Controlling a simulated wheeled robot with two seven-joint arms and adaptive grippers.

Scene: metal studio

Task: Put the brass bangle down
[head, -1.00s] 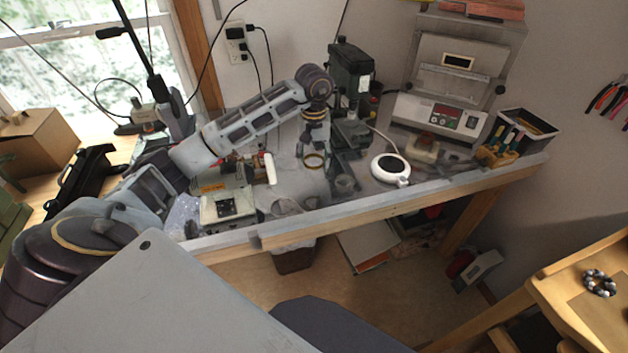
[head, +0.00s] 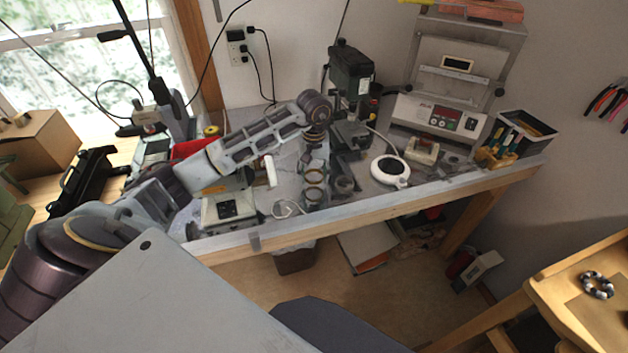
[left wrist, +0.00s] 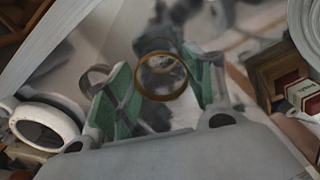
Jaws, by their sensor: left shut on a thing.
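The brass bangle (head: 314,182) is a thin gold-brown ring under my left gripper (head: 314,158) in the head view, over the front middle of the grey workbench (head: 235,238). In the left wrist view, the bangle (left wrist: 162,98) sits upright between the green finger pads of my left gripper (left wrist: 166,82), which is shut on it. A second, paler ring shape (head: 313,203) shows just below it in the head view. I cannot tell whether the bangle touches the bench. My right gripper is not in view.
A white round device (head: 389,171) lies to the right. A dark drill press (head: 350,80) stands behind it. A small pale machine (head: 230,208) stands to the left. A beaded bracelet (head: 597,285) lies on a wooden table at lower right.

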